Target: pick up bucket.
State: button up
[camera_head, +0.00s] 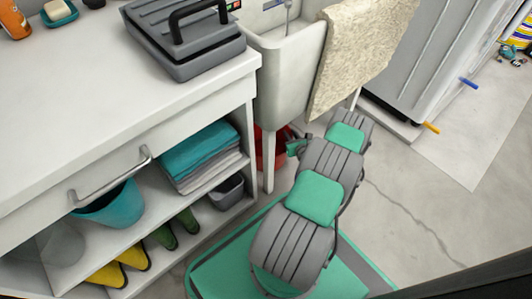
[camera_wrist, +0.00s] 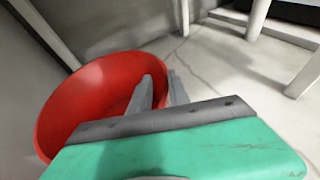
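A red bucket (camera_wrist: 95,95) fills the left of the wrist view, its open mouth facing the camera. In the head view only a strip of the red bucket (camera_head: 262,148) shows under the sink, behind a white leg and my arm. My gripper (camera_wrist: 162,88) is at the bucket's right rim, its grey fingers overlapping the rim. The fingers look close together; whether they are closed on the bucket wall is not clear. In the head view my gripper (camera_head: 293,146) is low beside the sink leg, mostly hidden. A teal bucket (camera_head: 112,205) sits on the shelf at left.
The sink (camera_head: 285,75) with a beige cloth (camera_head: 355,50) hangs above the red bucket; its leg (camera_head: 268,160) stands close by. The white shelving (camera_head: 225,225) holds folded towels, a grey bin and boots. Open floor (camera_head: 415,215) lies to the right.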

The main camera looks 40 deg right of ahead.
grip_shut()
jog(key=shift+a+f, duration=0.15)
dwell(0.9)
